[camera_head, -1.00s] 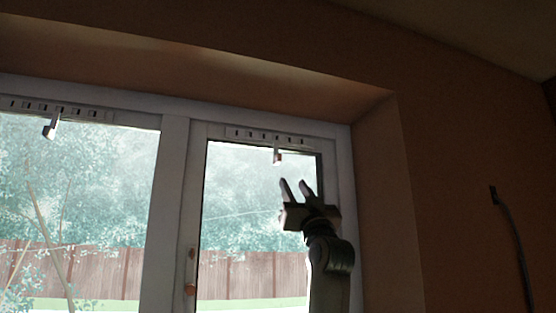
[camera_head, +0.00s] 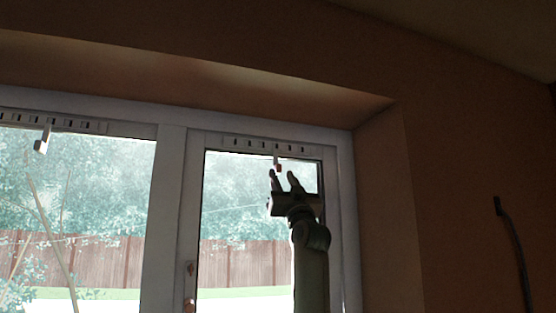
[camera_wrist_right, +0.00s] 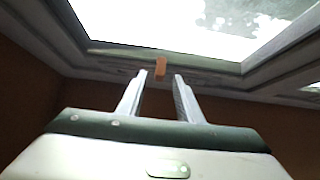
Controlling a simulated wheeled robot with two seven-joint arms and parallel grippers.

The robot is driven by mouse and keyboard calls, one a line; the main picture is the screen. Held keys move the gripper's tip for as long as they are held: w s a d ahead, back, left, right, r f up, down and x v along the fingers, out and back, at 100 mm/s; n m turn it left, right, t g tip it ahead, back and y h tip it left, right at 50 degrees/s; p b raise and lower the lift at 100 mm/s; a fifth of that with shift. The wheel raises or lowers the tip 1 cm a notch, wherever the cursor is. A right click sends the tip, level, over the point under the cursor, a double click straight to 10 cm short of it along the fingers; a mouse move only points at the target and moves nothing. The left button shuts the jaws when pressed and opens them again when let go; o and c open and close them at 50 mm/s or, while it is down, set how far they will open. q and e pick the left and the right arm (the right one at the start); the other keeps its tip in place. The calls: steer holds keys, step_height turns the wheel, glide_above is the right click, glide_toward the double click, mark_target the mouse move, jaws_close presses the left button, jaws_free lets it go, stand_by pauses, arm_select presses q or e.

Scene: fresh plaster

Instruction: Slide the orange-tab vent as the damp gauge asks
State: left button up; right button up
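The orange-tab vent (camera_head: 262,145) is a slotted strip along the top of the right window sash. Its hanging tab (camera_head: 278,165) has an orange end, which also shows in the right wrist view (camera_wrist_right: 160,67). My right gripper (camera_head: 283,174) is open and empty just below the tab. In the right wrist view the two fingers (camera_wrist_right: 157,82) are spread, with the orange tab beyond their tips and between their lines. Whether they touch it I cannot tell. My left gripper is not in view. No damp gauge is in view.
A second slotted vent (camera_head: 60,122) with a pale hanging tab (camera_head: 42,140) is on the left window. The window frame post (camera_head: 166,220) stands between the panes. A dark cord or hose (camera_head: 513,245) hangs on the right wall.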

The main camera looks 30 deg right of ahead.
mark_target(279, 171)
steer(key=shift+p+x, duration=1.7)
steer(key=shift+x, duration=1.05)
jaws_close()
